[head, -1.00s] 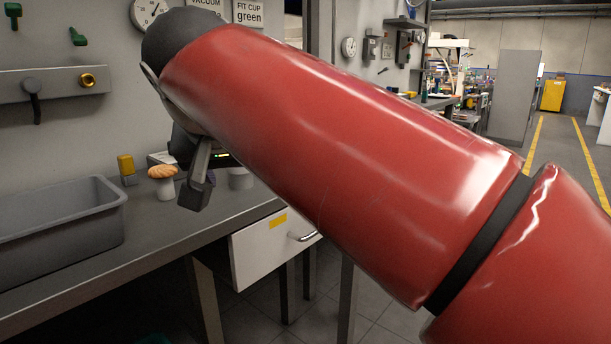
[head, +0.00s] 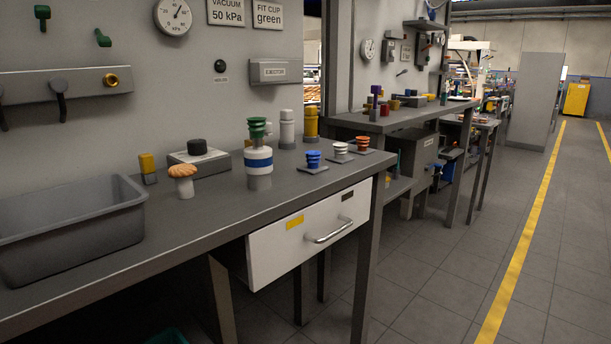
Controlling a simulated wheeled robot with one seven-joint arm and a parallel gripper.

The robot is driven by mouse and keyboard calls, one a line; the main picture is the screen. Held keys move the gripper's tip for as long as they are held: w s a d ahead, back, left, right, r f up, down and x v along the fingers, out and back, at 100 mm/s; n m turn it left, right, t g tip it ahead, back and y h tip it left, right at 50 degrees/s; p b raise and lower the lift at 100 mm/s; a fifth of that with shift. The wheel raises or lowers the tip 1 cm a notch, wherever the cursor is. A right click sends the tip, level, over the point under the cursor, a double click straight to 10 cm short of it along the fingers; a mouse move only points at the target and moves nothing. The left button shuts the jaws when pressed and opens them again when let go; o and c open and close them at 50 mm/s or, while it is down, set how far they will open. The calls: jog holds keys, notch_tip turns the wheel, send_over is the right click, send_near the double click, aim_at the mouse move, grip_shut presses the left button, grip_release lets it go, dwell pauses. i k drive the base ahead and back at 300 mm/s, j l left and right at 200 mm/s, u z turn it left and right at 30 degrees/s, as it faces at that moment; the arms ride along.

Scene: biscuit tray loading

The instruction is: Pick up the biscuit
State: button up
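The biscuit (head: 183,170) is a round, orange-brown piece. It rests on top of a short pale stand (head: 185,187) on the workbench, to the right of the grey bin. My gripper and arm are out of the head view. Nothing covers the biscuit from this side.
The grey bin (head: 136,189) stands at the left of the workbench (head: 215,217). A post with a green cup (head: 257,130) stands right of the biscuit. Blue (head: 313,158), white (head: 340,149) and red (head: 362,143) cups sit further right. A drawer front (head: 275,254) hangs below. The floor at right is clear.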

aim_at(181, 170)
jog(key=u, duration=1.25)
